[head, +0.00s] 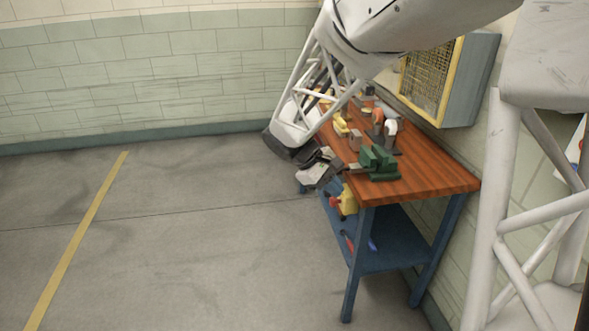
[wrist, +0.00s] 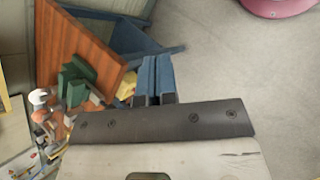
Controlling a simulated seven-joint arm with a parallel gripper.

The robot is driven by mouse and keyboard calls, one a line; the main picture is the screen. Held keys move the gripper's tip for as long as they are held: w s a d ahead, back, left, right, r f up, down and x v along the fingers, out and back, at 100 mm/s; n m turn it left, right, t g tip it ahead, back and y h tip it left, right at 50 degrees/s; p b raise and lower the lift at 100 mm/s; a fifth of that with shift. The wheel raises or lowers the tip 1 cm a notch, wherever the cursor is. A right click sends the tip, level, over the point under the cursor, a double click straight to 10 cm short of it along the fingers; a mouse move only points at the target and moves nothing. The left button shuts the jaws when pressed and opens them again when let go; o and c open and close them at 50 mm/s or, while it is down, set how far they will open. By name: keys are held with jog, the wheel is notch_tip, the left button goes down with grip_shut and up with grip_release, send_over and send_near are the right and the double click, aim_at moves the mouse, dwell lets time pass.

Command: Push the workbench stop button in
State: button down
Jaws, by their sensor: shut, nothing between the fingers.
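The workbench (head: 415,182) has a wooden top and a blue frame; its top also shows in the wrist view (wrist: 85,40). A small yellow box (head: 348,200) is fixed below the top's edge on the side facing the open floor, with a little red on it. It looks like the stop button's housing; the button face is not clear. In the wrist view the yellow box (wrist: 127,86) is left of my fingers. My gripper (wrist: 157,60) has its blue fingers together and empty. In the head view my gripper (head: 334,186) is close beside the box; contact cannot be told.
A green vise (head: 378,164) and several tools stand on the bench top. A blue lower shelf (head: 385,250) holds small items. A yellow-framed mesh cabinet (head: 430,80) hangs on the wall. A pink round object (wrist: 277,5) is on the floor. The floor left of the bench is clear.

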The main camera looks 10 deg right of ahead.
aim_at(330, 203)
jog(key=w+a+f+n+t+h, duration=0.1)
jog(key=w+a+f+n+h, duration=0.1)
jog(key=w+f, duration=0.7)
jog(key=w+a+f+n+t+h, duration=0.1)
jog(key=w+a+f+n+h, duration=0.1)
jog(key=w+f+n+h, duration=0.3)
jog(key=w+a+f+n+t+h, duration=0.1)
jog(key=w+a+f+n+h, duration=0.2)
jog(key=w+f, duration=1)
notch_tip(330, 203, down, 2)
jog(key=shift+w+f+n+h, duration=0.2)
jog(key=shift+n+h, duration=0.1)
jog(key=shift+n, duration=0.1)
jog(key=shift+a, duration=0.1)
jog(key=d, duration=1.4)
jog(key=shift+s, duration=0.1)
jog(key=shift+d, duration=0.1)
